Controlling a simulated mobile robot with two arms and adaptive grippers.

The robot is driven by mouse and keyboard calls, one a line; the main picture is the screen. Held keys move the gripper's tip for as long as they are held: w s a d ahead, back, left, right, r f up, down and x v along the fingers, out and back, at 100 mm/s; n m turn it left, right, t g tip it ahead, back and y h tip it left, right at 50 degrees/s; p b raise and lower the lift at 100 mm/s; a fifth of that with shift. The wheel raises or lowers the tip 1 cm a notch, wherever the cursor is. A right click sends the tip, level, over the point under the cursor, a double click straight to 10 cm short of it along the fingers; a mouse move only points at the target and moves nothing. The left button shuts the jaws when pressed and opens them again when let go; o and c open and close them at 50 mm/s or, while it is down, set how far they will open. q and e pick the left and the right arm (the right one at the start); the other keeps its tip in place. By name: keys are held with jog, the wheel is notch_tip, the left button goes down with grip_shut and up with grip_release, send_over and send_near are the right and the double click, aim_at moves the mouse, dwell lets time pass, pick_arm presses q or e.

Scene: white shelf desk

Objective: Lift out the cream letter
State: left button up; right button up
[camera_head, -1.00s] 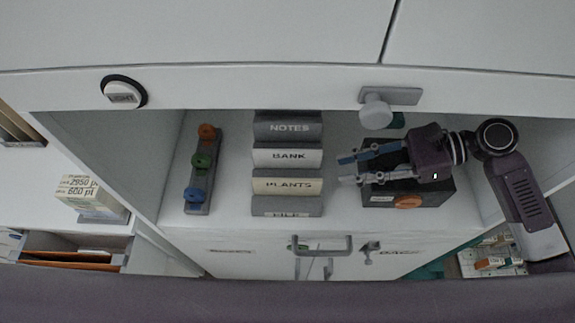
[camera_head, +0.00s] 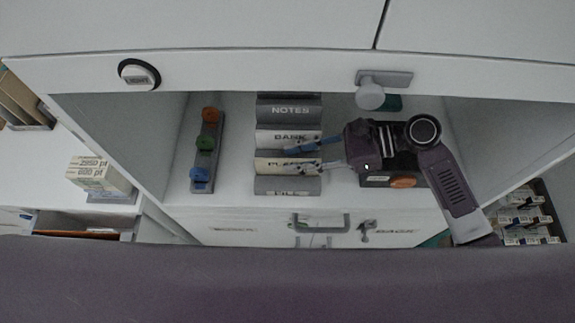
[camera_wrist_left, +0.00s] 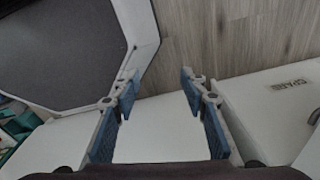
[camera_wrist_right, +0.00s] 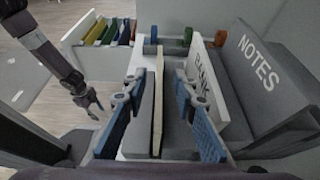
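The cream letter, marked PLANTS (camera_head: 268,167), stands in a grey slotted holder between the white BANK letter (camera_head: 275,140) and the FILE slot (camera_head: 288,186). In the right wrist view the cream letter (camera_wrist_right: 157,105) stands upright between my open right fingers. My right gripper (camera_head: 300,158) reaches in from the right, with its fingertips over the letter's right part. Its right-hand finger lies between the cream letter and the BANK letter (camera_wrist_right: 215,85); contact cannot be told. My left gripper (camera_wrist_left: 158,82) is open and empty over a white surface, outside the head view.
A grey strip with red, green and blue knobs (camera_head: 205,143) stands left of the holder. A dark box with an orange knob (camera_head: 403,182) is under my right arm.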

grip_shut()
dwell(0.3)
notch_tip(320, 180, up, 10)
dwell(0.5)
